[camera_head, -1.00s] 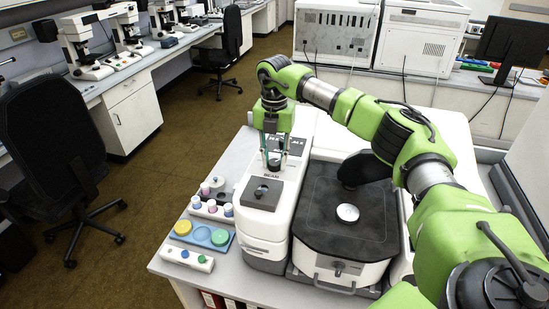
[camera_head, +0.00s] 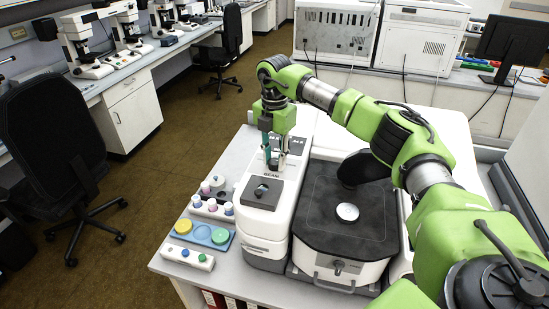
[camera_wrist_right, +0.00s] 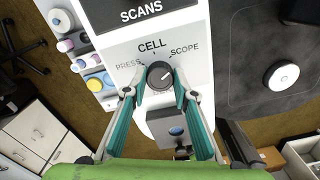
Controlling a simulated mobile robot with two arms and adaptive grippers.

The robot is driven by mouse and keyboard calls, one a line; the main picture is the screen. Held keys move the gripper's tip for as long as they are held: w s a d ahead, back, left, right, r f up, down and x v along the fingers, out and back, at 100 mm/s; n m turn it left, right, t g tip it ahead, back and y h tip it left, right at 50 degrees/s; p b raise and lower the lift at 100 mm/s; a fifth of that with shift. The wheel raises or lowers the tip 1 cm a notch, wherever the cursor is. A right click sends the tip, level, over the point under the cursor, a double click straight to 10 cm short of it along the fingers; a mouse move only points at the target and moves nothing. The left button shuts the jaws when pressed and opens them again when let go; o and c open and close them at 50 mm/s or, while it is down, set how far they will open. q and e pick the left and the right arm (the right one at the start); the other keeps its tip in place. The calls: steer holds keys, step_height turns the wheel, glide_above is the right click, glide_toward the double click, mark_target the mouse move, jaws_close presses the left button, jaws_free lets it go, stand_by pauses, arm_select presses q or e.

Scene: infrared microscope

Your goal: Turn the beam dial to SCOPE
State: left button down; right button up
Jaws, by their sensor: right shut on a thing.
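The beam dial (camera_wrist_right: 160,75) is a small dark round knob on the white instrument. PRESS is printed at its left, CELL above it and SCOPE at its upper right. Its pale pointer mark seems to aim up and right, towards SCOPE. My right gripper (camera_wrist_right: 159,88) points down with its teal fingers on either side of the dial, shut on it. In the head view the right gripper (camera_head: 274,165) stands over the instrument (camera_head: 262,223) just behind the BEAM label, and hides the dial. My left gripper is not in view.
A dark square plate with a knob (camera_head: 261,192) lies in front of the BEAM label. To the right is a black-topped unit (camera_head: 325,222) with a silver disc (camera_head: 347,212). Left are small bottles (camera_head: 211,207) and a blue tray (camera_head: 185,238).

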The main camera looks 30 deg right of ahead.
mark_target(275, 161)
steer(key=shift+r, duration=0.1)
steer(key=o, duration=1.1)
steer(key=shift+r, duration=0.15)
step_height(275, 161, up, 12)
steer(key=shift+f, duration=0.2)
